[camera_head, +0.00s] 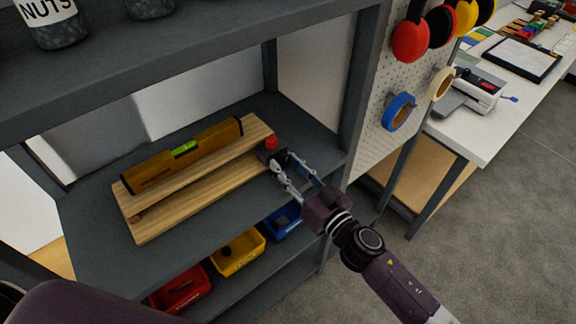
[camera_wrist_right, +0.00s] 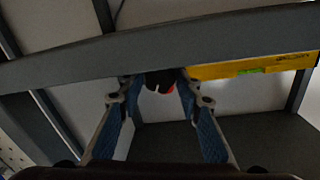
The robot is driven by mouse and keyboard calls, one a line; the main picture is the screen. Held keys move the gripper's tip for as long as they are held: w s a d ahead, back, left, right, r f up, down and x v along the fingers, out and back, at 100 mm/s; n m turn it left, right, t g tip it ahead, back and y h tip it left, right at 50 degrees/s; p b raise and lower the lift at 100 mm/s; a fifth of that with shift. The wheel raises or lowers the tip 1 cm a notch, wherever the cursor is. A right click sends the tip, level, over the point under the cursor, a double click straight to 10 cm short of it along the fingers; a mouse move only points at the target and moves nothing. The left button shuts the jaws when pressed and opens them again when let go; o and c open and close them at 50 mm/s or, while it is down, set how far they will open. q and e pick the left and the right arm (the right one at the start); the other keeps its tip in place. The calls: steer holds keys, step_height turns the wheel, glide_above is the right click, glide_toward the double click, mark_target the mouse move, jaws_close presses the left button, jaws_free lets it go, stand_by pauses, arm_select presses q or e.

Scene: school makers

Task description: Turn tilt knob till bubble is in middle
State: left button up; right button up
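A yellow spirit level (camera_head: 160,171) lies along the upper of two wooden boards (camera_head: 160,222) on a grey shelf. Its green vial (camera_head: 185,147) faces up; the bubble's place in it is too small to tell. A red part (camera_head: 271,142) with a dark piece below it sits at the boards' right end. My right gripper (camera_head: 279,158) reaches that end from the lower right. In the wrist view its fingers stand apart, with a dark knob-like thing (camera_wrist_right: 160,79) between the tips and some red behind. I cannot tell whether they touch it. My left gripper is out of view.
The shelf above holds jars, one labelled NUTS (camera_head: 55,25). Red (camera_head: 180,290), yellow (camera_head: 238,252) and blue (camera_head: 282,220) bins stand on the shelf below. A grey post (camera_head: 362,85) and a pegboard with tape rolls stand close right of the gripper.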

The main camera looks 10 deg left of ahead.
steer(key=c, duration=0.6)
steer(key=shift+c, duration=0.2)
steer(key=shift+f+n, duration=0.1)
steer(key=shift+n, duration=0.3)
steer(key=n, duration=0.2)
steer(key=shift+n+b, duration=0.3)
steer(key=shift+b, duration=0.05)
steer(key=shift+n, duration=1.7)
steer(key=shift+b, duration=0.3)
steer(key=o, duration=1.2)
steer(key=shift+c, duration=0.2)
